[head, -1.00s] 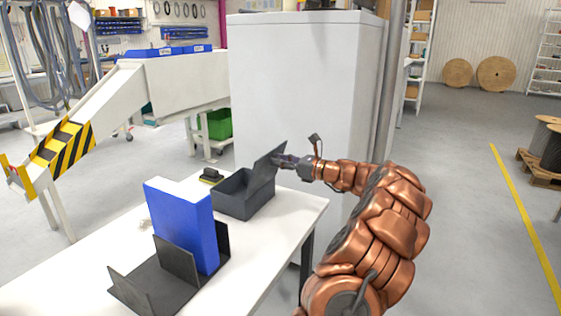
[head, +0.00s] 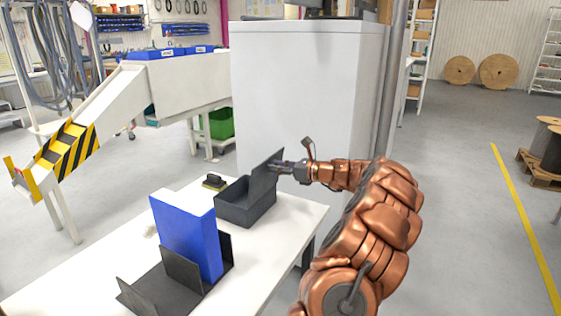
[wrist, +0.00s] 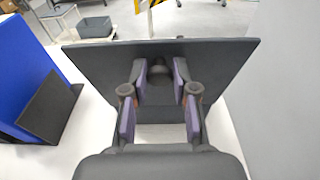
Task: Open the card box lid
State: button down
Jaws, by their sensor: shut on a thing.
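The dark grey card box (head: 232,208) stands on the white table with its top open. Its lid (head: 262,184) is raised and stands steeply up at the box's right side. My gripper (head: 273,164) reaches in from the right and is shut on the lid at its outer face. In the wrist view the lid (wrist: 95,62) spans the middle as a dark plate. The fingers (wrist: 159,82) are on either side of a small dark knob (wrist: 160,67) on it. The box's inside is mostly hidden.
A blue binder-like block (head: 187,232) stands in a dark holder (head: 160,292) at the front of the table (head: 105,268). A black and yellow item (head: 214,182) lies behind the box. A tall white cabinet (head: 300,95) rises close behind my gripper.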

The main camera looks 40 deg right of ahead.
jog(key=shift+w+a+r+g+p, duration=0.15)
jog(key=shift+w+r+g+p, duration=0.2)
jog(key=shift+p, duration=0.7)
jog(key=shift+w+f, duration=0.1)
jog(key=shift+f, duration=0.1)
jog(key=c, duration=0.9)
grip_release()
jog(key=v, duration=1.2)
jog(key=shift+a, duration=0.1)
